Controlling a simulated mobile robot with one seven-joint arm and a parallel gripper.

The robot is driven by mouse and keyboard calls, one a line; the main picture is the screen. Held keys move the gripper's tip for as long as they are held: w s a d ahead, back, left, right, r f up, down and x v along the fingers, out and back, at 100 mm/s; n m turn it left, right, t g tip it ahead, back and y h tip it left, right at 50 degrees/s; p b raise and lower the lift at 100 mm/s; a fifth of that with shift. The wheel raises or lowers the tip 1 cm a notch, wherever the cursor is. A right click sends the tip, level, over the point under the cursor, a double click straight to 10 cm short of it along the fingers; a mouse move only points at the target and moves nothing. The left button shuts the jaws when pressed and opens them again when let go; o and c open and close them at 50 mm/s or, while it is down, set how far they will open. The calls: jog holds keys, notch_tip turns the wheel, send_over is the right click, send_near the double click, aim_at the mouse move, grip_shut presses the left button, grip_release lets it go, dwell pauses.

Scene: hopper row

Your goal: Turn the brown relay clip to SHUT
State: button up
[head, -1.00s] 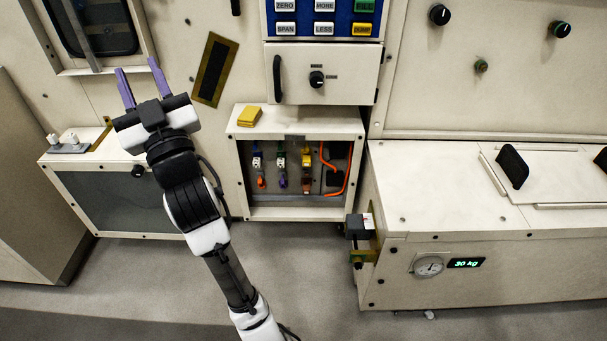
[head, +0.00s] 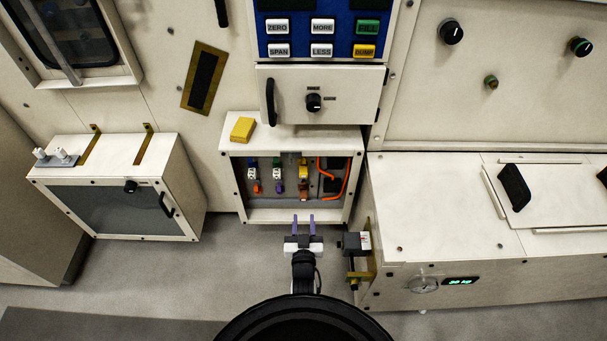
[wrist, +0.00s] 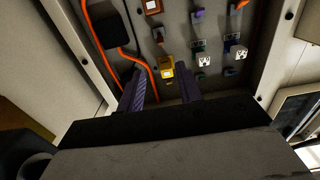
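The brown relay clip (head: 303,191) hangs low in the third column of the open cabinet (head: 233,190), below a yellow block (head: 303,165). In the wrist view, which is turned over, the brown clip (wrist: 152,6) is at the top edge, partly cut off, and the yellow block (wrist: 168,67) is lower down. Its SHUT marking cannot be read. My gripper (head: 304,217) is in front of the cabinet's lower edge, below the clip in the picture. Its purple fingers (wrist: 160,75) are apart and empty, with the yellow block showing between their tips.
Orange (head: 257,187) and purple (head: 277,189) clips are left of the brown one. An orange cable (head: 347,180) runs at the right inside. A yellow block (head: 242,129) lies on top of the cabinet. A dark box (head: 353,242) juts out at the right.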

aim_at(304, 182)
jog(key=w, duration=1.3)
jog(key=shift+w+p, duration=0.3)
jog(key=shift+p, duration=0.05)
jog(key=shift+c, duration=0.3)
grip_shut()
